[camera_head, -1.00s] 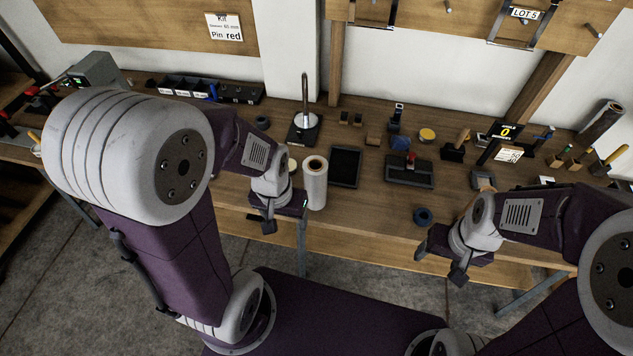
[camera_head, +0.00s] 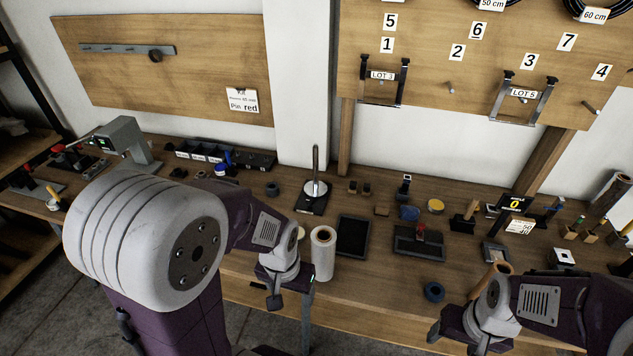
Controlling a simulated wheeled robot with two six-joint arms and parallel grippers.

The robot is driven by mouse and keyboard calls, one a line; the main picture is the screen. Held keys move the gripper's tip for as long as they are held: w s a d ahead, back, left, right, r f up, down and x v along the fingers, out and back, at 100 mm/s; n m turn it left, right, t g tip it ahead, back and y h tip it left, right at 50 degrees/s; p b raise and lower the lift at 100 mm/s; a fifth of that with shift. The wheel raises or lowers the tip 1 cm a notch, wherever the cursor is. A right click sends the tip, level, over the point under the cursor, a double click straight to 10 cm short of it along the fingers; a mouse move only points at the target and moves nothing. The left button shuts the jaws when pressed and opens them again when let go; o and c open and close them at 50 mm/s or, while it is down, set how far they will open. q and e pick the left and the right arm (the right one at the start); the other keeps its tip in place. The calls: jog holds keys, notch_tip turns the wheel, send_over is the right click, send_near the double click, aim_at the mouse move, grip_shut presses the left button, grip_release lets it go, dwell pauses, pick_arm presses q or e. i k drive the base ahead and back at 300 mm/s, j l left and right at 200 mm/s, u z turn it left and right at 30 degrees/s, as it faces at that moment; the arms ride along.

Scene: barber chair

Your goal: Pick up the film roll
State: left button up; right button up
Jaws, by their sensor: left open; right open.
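The film roll (camera_head: 323,256) is a whitish upright cylinder with a brown core, standing near the front edge of the wooden workbench (camera_head: 375,294). My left gripper (camera_head: 288,291) is open, at the bench's front edge just left of the roll. It appears empty, and I cannot tell whether it touches the roll. My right gripper (camera_head: 455,348) is open at the lower right, in front of the bench edge. It is partly hidden by its own wrist and cut by the picture's bottom.
A black tray (camera_head: 352,235) lies right of the roll. Pegboards hang behind.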

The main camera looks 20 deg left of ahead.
aim_at(323, 239)
jog(key=j+z, duration=0.8)
jog(key=j, duration=0.25)
jog(key=j+z, duration=0.4)
jog(key=k+j+z, duration=0.2)
jog(key=j+z, duration=0.2)
jog(key=j, duration=0.15)
